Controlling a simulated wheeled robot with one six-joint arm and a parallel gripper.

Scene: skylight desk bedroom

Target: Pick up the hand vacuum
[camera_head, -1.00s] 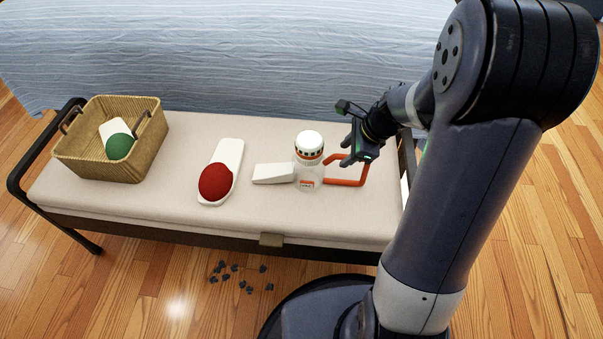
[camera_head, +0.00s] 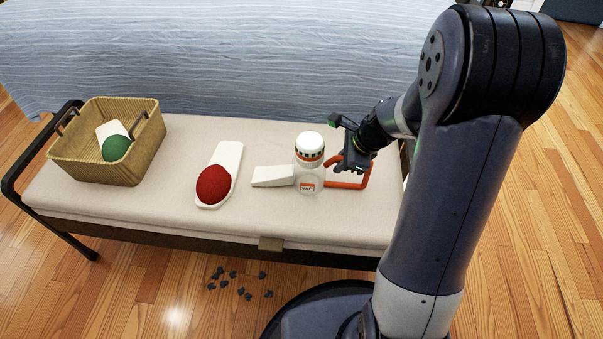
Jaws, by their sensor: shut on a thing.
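The hand vacuum (camera_head: 309,180) is white with a flat white nozzle pointing left, a dark-banded white cap on top and an orange loop handle on the right. It rests on the cream bench cushion, right of the middle. My gripper (camera_head: 345,166) reaches in from the upper right and is shut on the vacuum's orange handle, near its upper left part. The fingers hide part of the handle. I cannot see any gap between the vacuum and the cushion.
A white flat object with a red rounded end (camera_head: 215,182) lies left of the vacuum. A wicker basket (camera_head: 133,171) holding a green and white object (camera_head: 116,147) stands at the cushion's left end. Small dark pieces (camera_head: 240,290) lie on the floor. The bed (camera_head: 230,60) is behind the bench.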

